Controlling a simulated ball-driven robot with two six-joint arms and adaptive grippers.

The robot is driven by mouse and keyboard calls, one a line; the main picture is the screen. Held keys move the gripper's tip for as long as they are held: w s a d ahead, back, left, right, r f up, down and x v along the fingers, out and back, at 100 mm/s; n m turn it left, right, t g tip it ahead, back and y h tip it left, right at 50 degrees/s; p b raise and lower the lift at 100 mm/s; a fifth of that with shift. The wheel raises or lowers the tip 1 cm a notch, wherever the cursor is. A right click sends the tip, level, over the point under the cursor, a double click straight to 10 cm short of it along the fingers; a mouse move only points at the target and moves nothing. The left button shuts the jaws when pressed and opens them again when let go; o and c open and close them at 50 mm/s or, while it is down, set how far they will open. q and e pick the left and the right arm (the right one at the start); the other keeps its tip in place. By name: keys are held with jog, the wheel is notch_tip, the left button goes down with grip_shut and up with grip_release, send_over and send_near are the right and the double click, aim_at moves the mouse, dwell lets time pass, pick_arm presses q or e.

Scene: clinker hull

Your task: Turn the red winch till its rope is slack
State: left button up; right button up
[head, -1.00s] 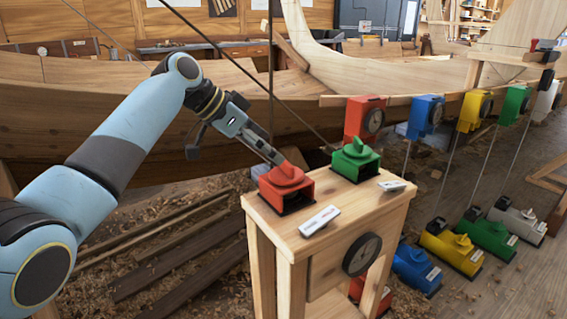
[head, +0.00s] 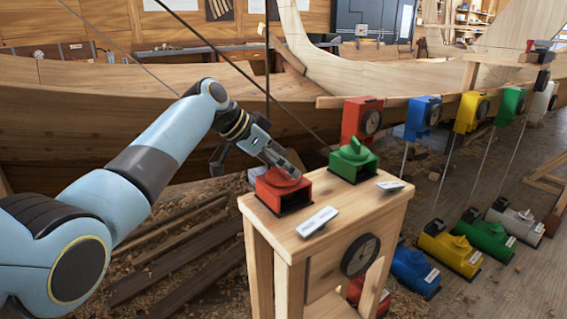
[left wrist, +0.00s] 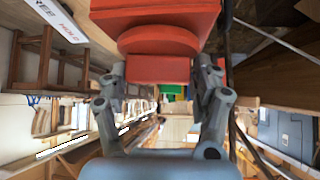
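The red winch (head: 284,193) sits on the near left of a wooden stand's top (head: 340,200). My left gripper (head: 285,170) reaches it from the left and above, and its fingers cover part of the turning handle. My right gripper is out of view.
A green winch (head: 353,158) stands close behind on the same stand. A label plate (head: 318,221) lies in front of the red winch, and a dial (head: 360,256) is on the stand's front. The wooden hull (head: 100,110) is behind. More coloured winches stand at right.

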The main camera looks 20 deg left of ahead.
pick_arm(q)
jog(key=shift+d+f, duration=0.1)
jog(key=c, duration=0.3)
jog(key=n+t+y+p, duration=0.1)
jog(key=n+y+p, duration=0.1)
jog(key=p, duration=0.3)
jog(key=n+t+y+p, duration=0.1)
jog(key=n+y+p, duration=0.1)
jog(key=n+p, duration=0.3)
jog(key=shift+s+d+t+y+p, duration=0.2)
jog(key=shift+t+y+p, duration=0.1)
jog(key=shift+y+p, duration=0.15)
jog(key=shift+c, duration=0.2)
jog(key=shift+n+y+p, duration=0.45)
jog(key=shift+n+p, duration=0.1)
jog(key=shift+n, duration=0.25)
jog(key=shift+a+f+n+y, duration=0.1)
jog(key=shift+n+y, duration=0.7)
jog(key=shift+n, duration=0.2)
jog(key=shift+p, duration=0.3)
jog(key=o, duration=0.8)
jog(key=shift+o, duration=1.4)
jog(key=shift+w, duration=0.1)
